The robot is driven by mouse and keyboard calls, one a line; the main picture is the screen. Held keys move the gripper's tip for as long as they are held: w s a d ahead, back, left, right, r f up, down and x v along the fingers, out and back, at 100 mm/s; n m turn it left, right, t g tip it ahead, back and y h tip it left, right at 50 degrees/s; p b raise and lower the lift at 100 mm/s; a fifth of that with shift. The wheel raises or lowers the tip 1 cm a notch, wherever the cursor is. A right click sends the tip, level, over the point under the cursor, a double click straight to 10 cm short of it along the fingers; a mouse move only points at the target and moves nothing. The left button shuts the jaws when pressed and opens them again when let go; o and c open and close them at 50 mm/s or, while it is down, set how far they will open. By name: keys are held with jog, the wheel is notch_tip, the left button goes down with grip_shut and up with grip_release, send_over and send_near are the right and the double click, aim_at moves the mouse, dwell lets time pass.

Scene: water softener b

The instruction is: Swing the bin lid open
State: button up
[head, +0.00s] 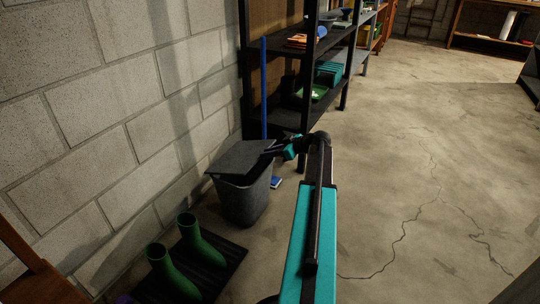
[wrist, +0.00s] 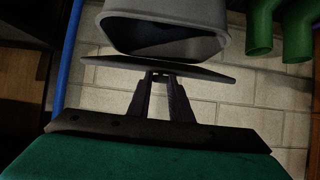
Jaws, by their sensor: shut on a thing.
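The dark grey bin (head: 246,199) stands on the floor against the block wall. Its flat dark lid (head: 240,158) sits tilted over the top. In the wrist view the bin (wrist: 225,22) appears upside down, its dark opening showing, with a gap between its rim and the thin lid (wrist: 205,72). My gripper (head: 270,151) reaches in from the right at the lid's edge. In the wrist view my gripper (wrist: 160,76) is shut on the middle of the lid's near edge. The lid's far side is hidden in that view.
Green boots (head: 198,240) stand on a dark mat (head: 232,262) in front of the bin. A blue pole (head: 264,90) and a black shelf unit (head: 318,100) stand behind it. A small blue item (head: 276,182) lies beside the bin. The concrete floor on the right is clear.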

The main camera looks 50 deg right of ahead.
notch_tip(320, 180, up, 6)
jog(key=w+p, duration=0.1)
jog(key=w, duration=0.2)
jog(key=shift+a+f+p, duration=0.25)
jog(key=shift+a+p, duration=0.1)
jog(key=shift+p, duration=0.05)
jog(key=shift+r, duration=0.1)
dwell(0.4)
jog(key=w+a+r+p, duration=0.1)
jog(key=w+r+p, duration=0.1)
jog(key=w+r, duration=0.3)
dwell(0.9)
jog(key=shift+w+a+r, duration=0.1)
jog(key=w+a+r+p, duration=0.1)
jog(key=w+r, duration=0.2)
jog(key=w, duration=0.3)
jog(key=shift+a+r, duration=0.2)
jog(key=shift+a, duration=0.05)
dwell(0.8)
jog(key=shift+w, duration=0.2)
